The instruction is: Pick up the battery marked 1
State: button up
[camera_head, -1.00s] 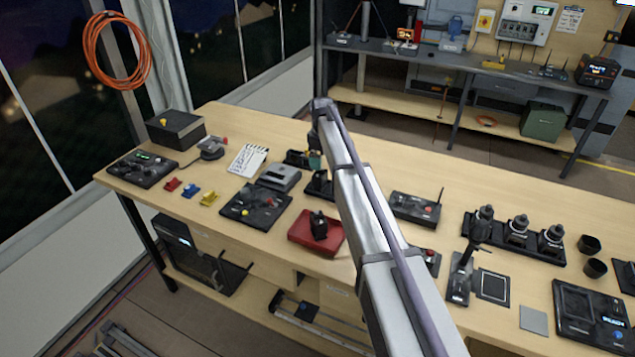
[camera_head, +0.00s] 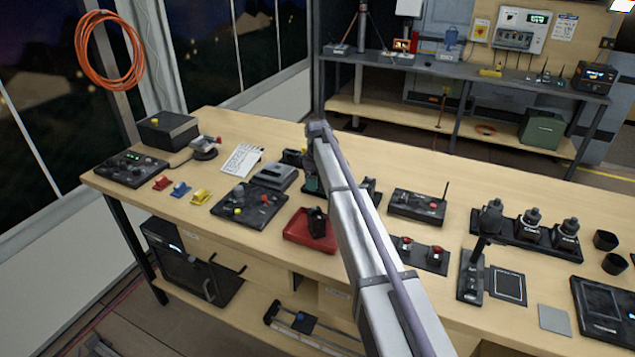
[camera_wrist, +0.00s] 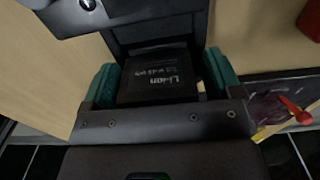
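My gripper (camera_wrist: 162,80) has teal fingers, which stand apart on either side of a black battery (camera_wrist: 158,88) in the wrist view. Its face reads "Li-ion"; smaller writing is not legible, so I cannot tell its number. A narrow gap shows between the battery and the right finger, so the gripper looks open around it. In the head view my gripper (camera_head: 312,180) is low over the bench, just right of a grey device (camera_head: 273,175); my arm hides part of that spot. Another black block (camera_head: 318,222) stands in the red tray (camera_head: 298,236).
A black panel with knobs (camera_head: 248,206) lies left of the red tray. A controller with an antenna (camera_head: 418,205) and a switch panel (camera_head: 425,257) lie right of my arm. Small red, blue and yellow pieces (camera_head: 180,188) lie at the left. Bare wood shows along the front edge.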

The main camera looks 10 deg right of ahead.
jog(key=c, duration=1.1)
jog(key=shift+o, duration=0.2)
jog(key=shift+r, duration=0.1)
notch_tip(320, 180, up, 10)
jog(key=p, duration=1)
jog(key=shift+r, duration=0.1)
jog(key=shift+f, duration=0.2)
